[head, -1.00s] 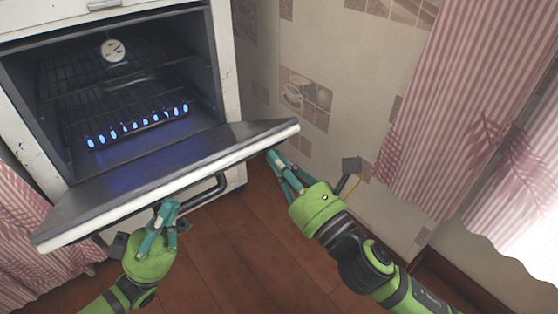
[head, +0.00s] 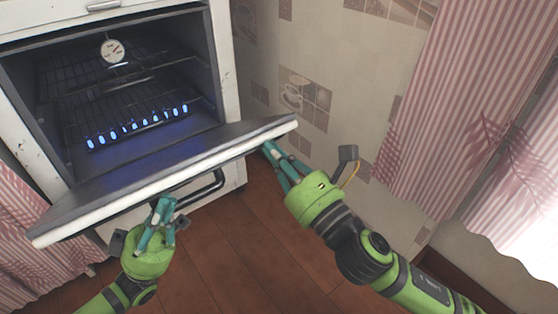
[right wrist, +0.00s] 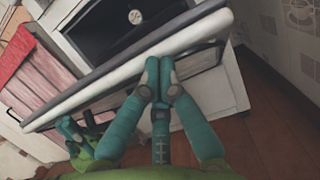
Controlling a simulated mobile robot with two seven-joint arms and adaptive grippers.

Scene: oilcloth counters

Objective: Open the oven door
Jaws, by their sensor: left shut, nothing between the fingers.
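The oven door (head: 165,172) is swung far down on its lower edge, and the oven cavity (head: 120,85) is exposed. Its dark bar handle (head: 205,188) is on the outer side, under the pale front edge. My left gripper (head: 165,207) is shut and empty, just below the door's front edge near the left end of the handle. My right gripper (head: 270,148) is at the underside of the door near its right corner. In the right wrist view its fingertips (right wrist: 159,64) are together, close to the door edge (right wrist: 150,62); I cannot tell whether they touch it.
Inside the oven are wire racks (head: 115,92), a round dial thermometer (head: 112,51) and a row of blue flames (head: 135,125). A tiled wall (head: 330,70) and pink striped curtains (head: 450,110) are at the right. The wooden floor (head: 245,245) before the oven is clear.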

